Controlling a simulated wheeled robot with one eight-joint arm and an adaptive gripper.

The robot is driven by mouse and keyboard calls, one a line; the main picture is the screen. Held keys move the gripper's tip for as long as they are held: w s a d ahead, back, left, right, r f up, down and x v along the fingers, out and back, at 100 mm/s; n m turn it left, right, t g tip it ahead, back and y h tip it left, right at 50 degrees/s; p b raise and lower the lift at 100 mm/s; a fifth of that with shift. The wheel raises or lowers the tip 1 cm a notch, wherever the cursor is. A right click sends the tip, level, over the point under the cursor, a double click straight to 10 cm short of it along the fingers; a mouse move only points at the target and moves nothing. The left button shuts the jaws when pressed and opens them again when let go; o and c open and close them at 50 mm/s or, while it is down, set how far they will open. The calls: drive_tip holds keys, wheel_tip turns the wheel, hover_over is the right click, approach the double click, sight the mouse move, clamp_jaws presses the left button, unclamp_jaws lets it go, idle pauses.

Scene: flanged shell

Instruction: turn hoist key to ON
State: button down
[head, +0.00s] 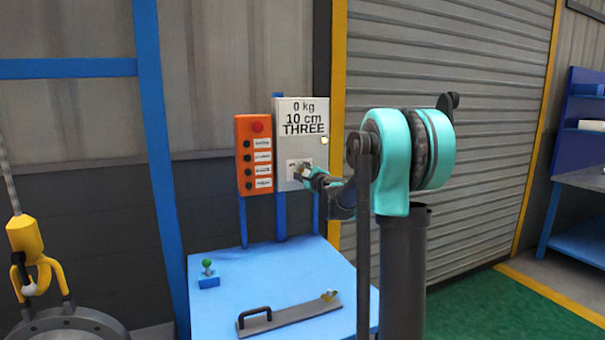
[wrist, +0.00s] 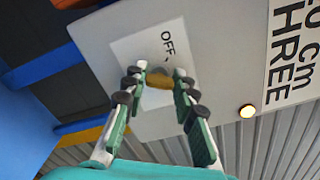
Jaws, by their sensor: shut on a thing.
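The hoist key (wrist: 157,97) is a small brass-coloured piece on a white plate (wrist: 126,48) of the grey control box (head: 288,133). The word OFF shows beside the key in the wrist view; no ON mark shows there. My gripper (wrist: 155,82) has its dark-padded green fingers on both sides of the key and is shut on it. The fingertips hide part of the key, and its exact turn is hard to tell. In the head view my gripper (head: 308,173) reaches the box's lower part from the right.
An orange button panel (head: 254,155) stands left of the box. A blue table (head: 262,275) below bears a green-knobbed joystick (head: 208,271) and a grey bar with a handle (head: 290,316). A yellow hook (head: 30,250) hangs at left. A small light (wrist: 247,111) glows on the box.

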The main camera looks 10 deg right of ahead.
drive_tip(key=shift+m, duration=1.2)
drive_tip(key=c, duration=1.2)
unclamp_jaws()
drive_tip(key=shift+s, duration=0.1)
drive_tip(key=v, duration=1.1)
drive_tip(key=shift+s+d, duration=0.2)
drive_tip(key=shift+s, duration=0.2)
